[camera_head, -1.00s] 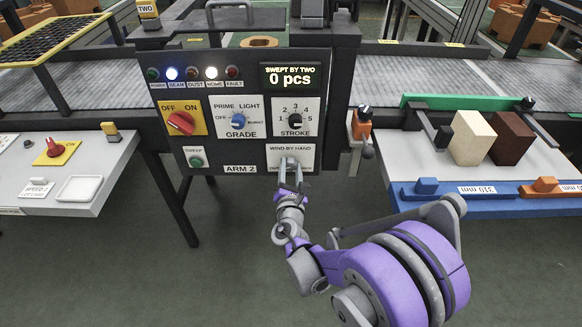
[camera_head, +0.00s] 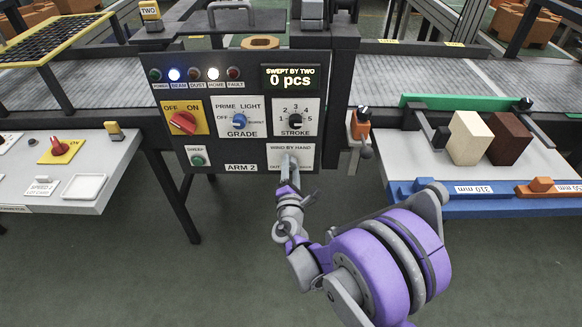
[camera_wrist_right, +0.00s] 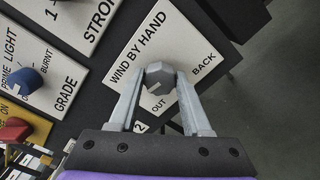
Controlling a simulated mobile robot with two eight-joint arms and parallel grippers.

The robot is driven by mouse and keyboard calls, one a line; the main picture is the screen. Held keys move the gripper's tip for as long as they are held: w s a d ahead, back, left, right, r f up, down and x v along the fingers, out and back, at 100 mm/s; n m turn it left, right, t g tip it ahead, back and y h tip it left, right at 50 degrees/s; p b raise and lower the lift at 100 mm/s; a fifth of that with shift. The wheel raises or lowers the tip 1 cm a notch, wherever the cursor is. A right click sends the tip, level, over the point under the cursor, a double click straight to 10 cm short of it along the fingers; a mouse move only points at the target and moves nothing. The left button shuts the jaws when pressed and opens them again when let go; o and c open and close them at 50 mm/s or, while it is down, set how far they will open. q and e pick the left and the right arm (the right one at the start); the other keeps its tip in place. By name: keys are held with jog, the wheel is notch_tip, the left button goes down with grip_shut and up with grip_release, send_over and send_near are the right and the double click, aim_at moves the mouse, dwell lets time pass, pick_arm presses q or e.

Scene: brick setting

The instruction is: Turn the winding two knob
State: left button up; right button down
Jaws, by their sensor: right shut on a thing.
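The winding knob is a small grey faceted knob (camera_wrist_right: 160,74) on the white WIND BY HAND plate (camera_head: 276,151), low on the right of the dark ARM 2 panel. The plate also carries the words OUT and BACK. My right gripper (camera_head: 289,172) is at this plate and partly hides the knob in the head view. In the right wrist view its fingers (camera_wrist_right: 161,88) are shut on the knob, one on each side, and the plate's lettering appears tilted. My left gripper is not in view.
The STROKE dial (camera_head: 295,118), the GRADE knob (camera_head: 239,121) and the red OFF/ON switch (camera_head: 183,123) are on the same panel. An orange-handled part (camera_head: 361,124) stands just right of the panel. Cream (camera_head: 470,138) and brown (camera_head: 509,138) blocks sit on the right table.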

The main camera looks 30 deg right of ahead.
jog(key=shift+c, duration=1.8)
grip_release()
jog(key=shift+s+a, duration=0.1)
jog(key=v, duration=1)
jog(key=shift+s, duration=0.25)
jog(key=shift+a, duration=0.1)
